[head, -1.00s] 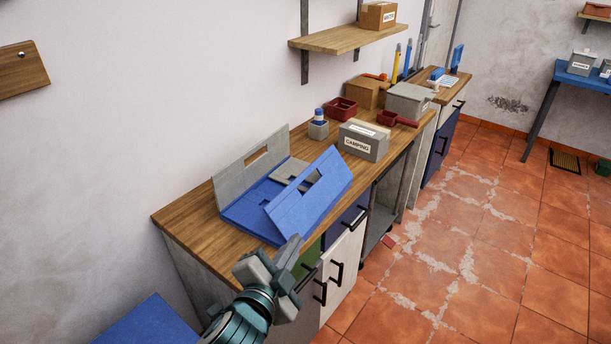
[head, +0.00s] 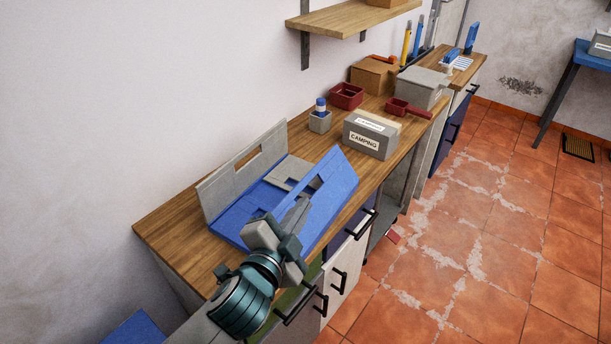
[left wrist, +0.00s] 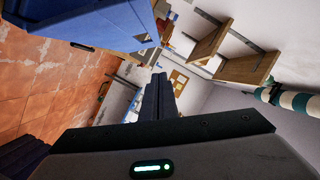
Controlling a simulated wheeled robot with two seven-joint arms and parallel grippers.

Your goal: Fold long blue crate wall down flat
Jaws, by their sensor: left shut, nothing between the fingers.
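The folding crate stands on the wooden workbench. Its long blue wall (head: 335,192), with a hand slot, is tilted inward over the blue crate floor (head: 236,217). The opposite long grey wall (head: 217,190) stands upright on the wall side. A grey end panel (head: 287,172) lies low inside. My left gripper (head: 303,208) is shut and empty, its fingers in front of the blue wall's near part; I cannot tell if they touch it. In the left wrist view the shut fingers (left wrist: 157,97) point ahead, with the blue wall (left wrist: 85,35) to their upper left. My right gripper is out of view.
A grey camping box (head: 371,136), a small grey pot with a blue-and-white top (head: 320,118) and a red bin (head: 346,96) stand beyond the crate on the bench (head: 170,232). A shelf (head: 350,22) hangs above. Bare bench lies left of the crate.

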